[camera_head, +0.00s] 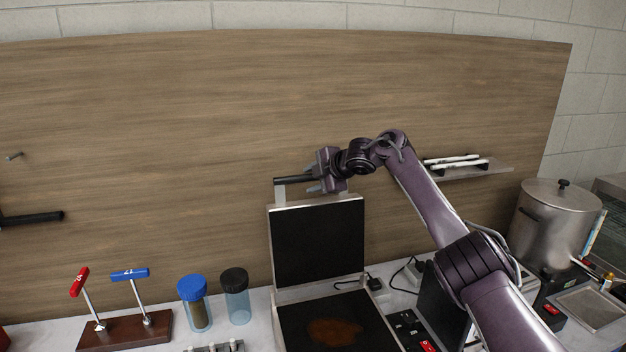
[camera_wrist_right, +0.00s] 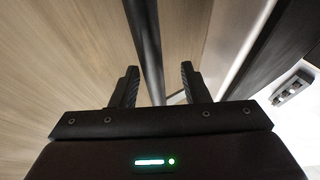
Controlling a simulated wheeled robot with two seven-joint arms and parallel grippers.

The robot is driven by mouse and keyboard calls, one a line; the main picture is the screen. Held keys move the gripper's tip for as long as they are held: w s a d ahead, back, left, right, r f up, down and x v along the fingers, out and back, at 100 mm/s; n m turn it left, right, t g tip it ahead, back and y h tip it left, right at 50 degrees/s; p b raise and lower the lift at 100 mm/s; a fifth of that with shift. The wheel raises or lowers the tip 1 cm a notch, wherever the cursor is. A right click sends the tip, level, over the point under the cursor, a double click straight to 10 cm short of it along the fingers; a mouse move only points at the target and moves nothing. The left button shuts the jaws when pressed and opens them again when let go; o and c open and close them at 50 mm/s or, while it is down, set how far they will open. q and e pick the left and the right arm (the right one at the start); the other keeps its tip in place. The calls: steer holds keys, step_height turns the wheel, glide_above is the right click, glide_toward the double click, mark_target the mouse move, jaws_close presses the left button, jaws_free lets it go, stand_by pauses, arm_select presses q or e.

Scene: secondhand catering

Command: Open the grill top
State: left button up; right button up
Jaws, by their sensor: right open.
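The grill's top (camera_head: 318,240) is a dark square plate with a pale metal frame, standing raised and nearly upright at the back of the grill base (camera_head: 335,322). The base's dark plate carries a brown stain. The black bar handle (camera_head: 293,181) sits above the top's upper edge on a pale bracket. My right gripper (camera_head: 312,179) is at the handle's right part and hides some of it. In the right wrist view my gripper (camera_wrist_right: 158,85) is open, with the dark handle bar (camera_wrist_right: 145,45) running between its two fingers. Contact cannot be told. My left gripper is not in view.
A blue-lidded jar (camera_head: 194,303) and a black-lidded jar (camera_head: 235,296) stand left of the grill. A wooden stand (camera_head: 125,331) with red and blue T-handles is farther left. A large pot (camera_head: 553,222) stands at right. A wooden panel (camera_head: 180,130) rises behind.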

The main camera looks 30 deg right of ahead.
steer(key=shift+s+d+r+b, duration=0.2)
steer(key=shift+s+r+b, duration=0.05)
steer(key=shift+s+b, duration=0.3)
steer(key=b+v, duration=0.3)
steer(key=v, duration=0.2)
steer(key=shift+s+r, duration=0.1)
steer(key=shift+s, duration=0.1)
steer(key=shift+s+r, duration=0.4)
steer(key=shift+d, duration=0.1)
